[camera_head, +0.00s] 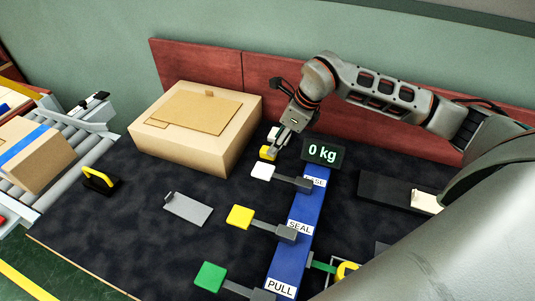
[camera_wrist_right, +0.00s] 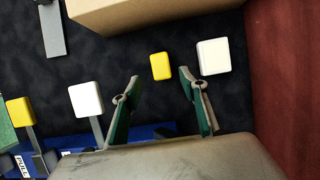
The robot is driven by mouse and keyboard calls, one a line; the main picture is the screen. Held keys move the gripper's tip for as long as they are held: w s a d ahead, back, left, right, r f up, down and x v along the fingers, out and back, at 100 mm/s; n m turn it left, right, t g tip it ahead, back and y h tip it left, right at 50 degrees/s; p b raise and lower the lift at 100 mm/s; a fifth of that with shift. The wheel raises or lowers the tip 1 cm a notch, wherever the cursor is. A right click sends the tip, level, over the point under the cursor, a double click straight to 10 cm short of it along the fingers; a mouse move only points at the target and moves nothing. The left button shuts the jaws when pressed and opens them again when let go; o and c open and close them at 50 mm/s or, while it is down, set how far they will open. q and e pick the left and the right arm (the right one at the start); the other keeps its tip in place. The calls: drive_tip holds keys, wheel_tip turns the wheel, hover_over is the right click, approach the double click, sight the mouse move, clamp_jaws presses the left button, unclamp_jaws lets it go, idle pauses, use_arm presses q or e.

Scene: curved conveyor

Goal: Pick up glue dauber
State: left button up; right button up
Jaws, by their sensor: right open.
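I cannot tell for certain which thing is the glue dauber. A small yellow block (camera_head: 267,153) lies on the dark table just beyond my right gripper (camera_head: 280,146), with a small white block (camera_head: 273,133) close to it. In the wrist view my right gripper (camera_wrist_right: 159,76) is open and empty. The yellow block (camera_wrist_right: 160,66) appears in line with the gap between its fingertips, and the white block (camera_wrist_right: 213,56) is beyond the right finger. Whether the fingers are level with the yellow block is unclear. My left gripper is out of view.
A closed cardboard box (camera_head: 205,125) stands left of the gripper. A blue labelled strip (camera_head: 297,222) carries white (camera_head: 262,172), yellow (camera_head: 240,217) and green (camera_head: 210,276) paddles. A "0 kg" display (camera_head: 322,152) stands close right. A red board (camera_head: 200,65) runs behind.

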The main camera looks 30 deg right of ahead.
sight(265, 158)
drive_tip(key=x, duration=0.7)
drive_tip(key=shift+w, duration=0.2)
drive_tip(key=c, duration=1.2)
